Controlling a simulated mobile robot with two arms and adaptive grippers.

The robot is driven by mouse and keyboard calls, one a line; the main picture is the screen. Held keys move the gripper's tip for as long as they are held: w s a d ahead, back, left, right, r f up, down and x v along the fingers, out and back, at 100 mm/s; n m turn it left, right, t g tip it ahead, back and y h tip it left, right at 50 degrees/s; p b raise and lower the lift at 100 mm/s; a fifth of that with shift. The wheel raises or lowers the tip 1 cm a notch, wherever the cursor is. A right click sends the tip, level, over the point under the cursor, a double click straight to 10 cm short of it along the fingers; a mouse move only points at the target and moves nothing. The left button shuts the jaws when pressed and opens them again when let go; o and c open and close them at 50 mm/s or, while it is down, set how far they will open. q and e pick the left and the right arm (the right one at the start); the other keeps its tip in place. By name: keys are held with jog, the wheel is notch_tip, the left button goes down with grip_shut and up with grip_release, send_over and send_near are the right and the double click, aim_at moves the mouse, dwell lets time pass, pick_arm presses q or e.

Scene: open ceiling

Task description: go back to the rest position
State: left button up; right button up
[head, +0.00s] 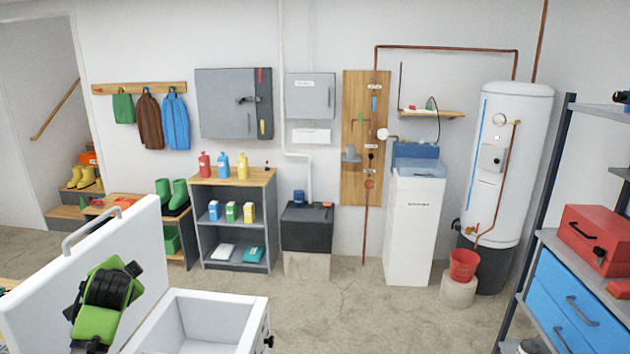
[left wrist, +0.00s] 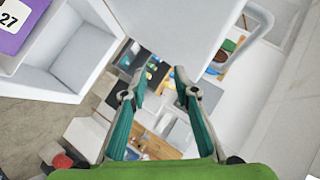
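My left arm, green and black, rises at the lower left of the head view in front of the raised white lid (head: 50,290) of a chest. The left gripper's fingertips cannot be made out there. In the left wrist view my left gripper (left wrist: 160,88) has its two teal fingers spread apart with nothing held between them. The white lid also shows in the left wrist view (left wrist: 175,30), just beyond the fingertips. My right gripper is in neither view.
The open chest (head: 215,320) looks empty in the head view. A purple item labelled 27 (left wrist: 20,30) shows at the left wrist view's corner. A shelf rack (head: 570,255) with a red toolbox (head: 597,238) stands right. The middle floor (head: 350,300) is clear.

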pick_arm(q)
jog(key=s+d+f+n+g+h, duration=0.2)
jog(key=s+d+f+g+h, duration=0.15)
jog(key=s+d+f, duration=1.5)
jog(key=s+d+f+n+g+h, duration=0.1)
jog(key=s+d+f+g+h, duration=0.2)
jog(key=s, duration=0.9)
jog(key=s+d+f+n+h, duration=0.15)
jog(key=s+d, duration=0.45)
jog(key=s, duration=0.6)
notch_tip(320, 180, down, 29)
jog(key=s+g+y+b, duration=0.1)
jog(key=s+g+b, duration=0.1)
jog(key=s+a+f+b, duration=0.2)
jog(key=s+a+f, duration=0.1)
jog(key=s+f, duration=1.4)
jog(key=shift+s+f+g, duration=0.3)
jog(key=shift+f+g, duration=0.15)
jog(key=shift+f, duration=0.35)
jog(key=shift+a, duration=0.1)
